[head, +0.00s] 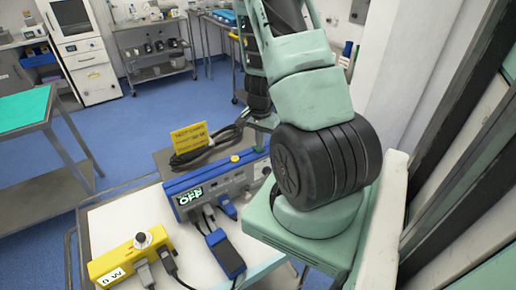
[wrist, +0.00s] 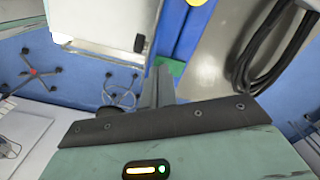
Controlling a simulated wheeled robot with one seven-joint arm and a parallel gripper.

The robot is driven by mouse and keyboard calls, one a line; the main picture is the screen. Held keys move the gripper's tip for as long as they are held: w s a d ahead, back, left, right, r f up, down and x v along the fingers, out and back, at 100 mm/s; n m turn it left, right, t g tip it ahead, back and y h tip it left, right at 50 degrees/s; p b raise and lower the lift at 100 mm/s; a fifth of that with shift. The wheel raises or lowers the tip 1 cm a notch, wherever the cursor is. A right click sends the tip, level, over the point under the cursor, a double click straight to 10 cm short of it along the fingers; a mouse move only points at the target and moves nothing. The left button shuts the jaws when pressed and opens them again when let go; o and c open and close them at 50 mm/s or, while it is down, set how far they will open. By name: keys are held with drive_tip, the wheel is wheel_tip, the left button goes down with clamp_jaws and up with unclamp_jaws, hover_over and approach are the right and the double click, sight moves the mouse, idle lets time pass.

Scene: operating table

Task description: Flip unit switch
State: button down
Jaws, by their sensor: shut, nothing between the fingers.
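The blue and grey unit (head: 220,184) sits on the white-topped cart and its small display reads OFF. A round yellow button (head: 234,159) is on its top; I cannot tell if this is the switch. In the wrist view my gripper (wrist: 164,80) is shut and empty, its narrow fingers pointing away from the camera. A blue strip (wrist: 197,32) shows beyond the fingertips, probably the unit's. I cannot tell whether the fingers touch anything.
A yellow box (head: 130,258) with a knob and plugged cables is at the cart's front left. A blue-black plug block (head: 226,254) lies in front of the unit. Behind are a coiled black cable (head: 205,152) and a yellow sign (head: 190,137). Blue floor is free beyond.

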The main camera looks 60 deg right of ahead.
sight(260, 150)
drive_tip(key=shift+f+b, duration=0.75)
drive_tip(key=shift+f, duration=0.05)
drive_tip(key=shift+r, duration=0.15)
drive_tip(key=shift+r+p, duration=3)
drive_tip(key=shift+r, duration=0.45)
drive_tip(key=shift+f, duration=0.1)
drive_tip(key=w+a+r+n+y+b, duration=0.1)
drive_tip(key=w+a+r+n+b, duration=0.15)
drive_tip(key=a, duration=0.55)
drive_tip(key=w+a+r+n+b, duration=0.1)
drive_tip(key=w+a+n, duration=0.25)
drive_tip(key=a, duration=0.45)
drive_tip(key=w+a+r+n+y+b, duration=0.1)
drive_tip(key=w+a+r+n, duration=0.2)
drive_tip(key=a, duration=0.6)
drive_tip(key=s+a+r+n+b, duration=0.1)
drive_tip(key=s+a+n, duration=0.25)
drive_tip(key=a, duration=0.25)
drive_tip(key=s+a+r+n+b, duration=0.1)
drive_tip(key=s+a+n+b, duration=0.1)
drive_tip(key=a+n, duration=0.4)
drive_tip(key=s+a+r+n+h+b, duration=0.1)
drive_tip(key=s+a+n+b, duration=0.1)
drive_tip(key=s+a+n, duration=0.5)
drive_tip(key=s+a, duration=0.1)
drive_tip(key=s, duration=0.3)
drive_tip(key=shift+s+a+r, duration=0.15)
drive_tip(key=shift+a+r, duration=0.05)
drive_tip(key=shift+a, duration=0.1)
